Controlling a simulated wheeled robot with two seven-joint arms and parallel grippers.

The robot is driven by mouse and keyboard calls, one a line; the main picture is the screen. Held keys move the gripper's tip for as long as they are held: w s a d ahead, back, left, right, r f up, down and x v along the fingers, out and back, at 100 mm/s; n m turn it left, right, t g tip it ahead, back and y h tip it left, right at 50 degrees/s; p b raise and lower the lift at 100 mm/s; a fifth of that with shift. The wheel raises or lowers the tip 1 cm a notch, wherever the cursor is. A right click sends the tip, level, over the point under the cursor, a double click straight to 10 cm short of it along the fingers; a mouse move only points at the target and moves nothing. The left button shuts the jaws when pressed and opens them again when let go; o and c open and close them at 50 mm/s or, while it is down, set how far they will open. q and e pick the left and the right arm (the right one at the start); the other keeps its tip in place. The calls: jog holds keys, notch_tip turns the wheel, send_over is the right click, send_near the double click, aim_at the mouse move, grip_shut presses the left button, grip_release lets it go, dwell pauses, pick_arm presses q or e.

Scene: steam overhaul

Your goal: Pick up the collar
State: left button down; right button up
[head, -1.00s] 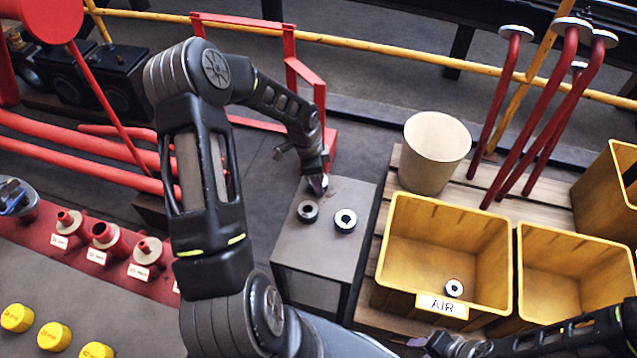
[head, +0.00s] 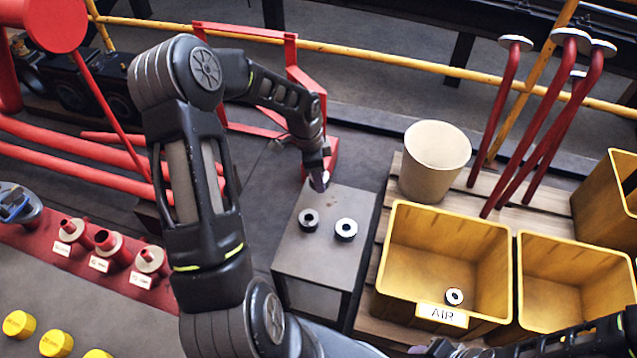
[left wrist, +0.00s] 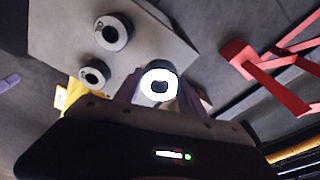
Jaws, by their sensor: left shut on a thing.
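My left gripper (head: 319,181) is at the far edge of the grey stand (head: 325,262). The left wrist view shows it shut on a collar (left wrist: 158,85), a short ring with a bright white face and a dark hole, between its purple fingers. In the head view that collar is mostly hidden. Two similar collars stand apart on the stand top, a left one (head: 308,219) and a right one (head: 346,229). Another ring (head: 454,296) lies in the yellow bin marked AIR (head: 395,240). My right gripper (head: 418,350) is barely visible at the bottom edge; its jaws are unclear.
A cream bucket (head: 436,160) and a second yellow bin (head: 575,250) stand on a wooden pallet. Red valve rods (head: 555,120) rise behind them. A red frame (head: 291,60) stands beyond the stand. Labelled red fittings (head: 110,250) sit at left.

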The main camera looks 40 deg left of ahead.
pick_arm(q)
notch_tip(320, 180, up, 4)
jog(key=shift+r, duration=0.15)
dwell(0.6)
jog(key=w+d+r+n+p, duration=0.2)
jog(key=d+r+n+p, duration=0.2)
jog(key=d+r, duration=0.4)
jog(key=w+d+r+n+y+p, duration=0.1)
jog(key=d+r+n+p, duration=0.4)
jog(key=r, duration=1.4)
jog(key=w+d+p, duration=0.1)
jog(key=d+p, duration=0.1)
jog(key=d, duration=0.2)
jog(key=shift+d+n+t, duration=0.3)
jog(key=shift+w, duration=0.15)
